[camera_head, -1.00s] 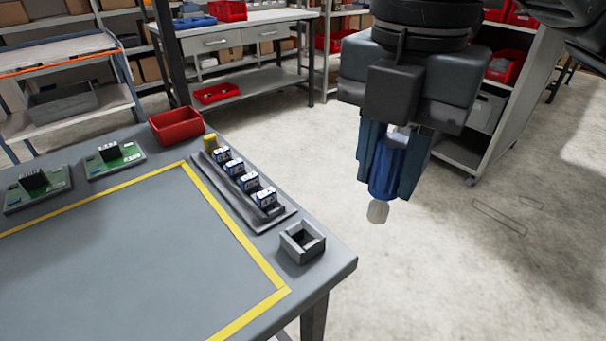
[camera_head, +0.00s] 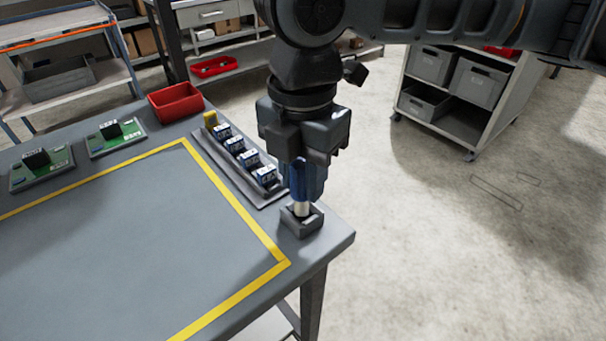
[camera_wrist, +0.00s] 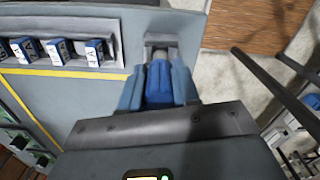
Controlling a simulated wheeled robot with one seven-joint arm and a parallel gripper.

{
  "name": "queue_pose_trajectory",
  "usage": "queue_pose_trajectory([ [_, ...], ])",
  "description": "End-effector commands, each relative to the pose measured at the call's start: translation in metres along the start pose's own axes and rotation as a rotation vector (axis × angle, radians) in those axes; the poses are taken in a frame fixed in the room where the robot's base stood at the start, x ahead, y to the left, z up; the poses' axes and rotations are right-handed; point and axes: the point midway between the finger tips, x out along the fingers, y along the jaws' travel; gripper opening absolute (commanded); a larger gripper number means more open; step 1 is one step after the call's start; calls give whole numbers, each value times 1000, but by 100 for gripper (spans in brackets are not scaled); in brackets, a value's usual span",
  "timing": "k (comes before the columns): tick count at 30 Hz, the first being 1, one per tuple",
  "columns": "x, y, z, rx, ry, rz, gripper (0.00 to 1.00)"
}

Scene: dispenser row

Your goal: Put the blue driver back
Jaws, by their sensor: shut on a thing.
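The blue driver (camera_head: 297,182) hangs upright in my gripper (camera_head: 307,180), which is shut on its blue handle. Its pale lower end is at the opening of the small grey square holder (camera_head: 302,225) at the table's right corner. The tip is hidden by the holder's walls, so how deep it sits cannot be told. In the wrist view the blue handle (camera_wrist: 158,85) lies between the two fingers, with the holder (camera_wrist: 160,42) just beyond it.
A grey rack (camera_head: 262,198) with several small blue-and-white boxes and a yellow piece stands close left of the holder. A red bin (camera_head: 176,102) and two green boards (camera_head: 117,138) are farther back on the table. The yellow-taped area (camera_head: 140,240) is clear.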

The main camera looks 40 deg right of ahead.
Motion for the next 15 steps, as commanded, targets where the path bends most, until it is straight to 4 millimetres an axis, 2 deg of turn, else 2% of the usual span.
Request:
queue_pose_trajectory([
  [15, 10, 0, 0, 0, 1, 1, 0],
])
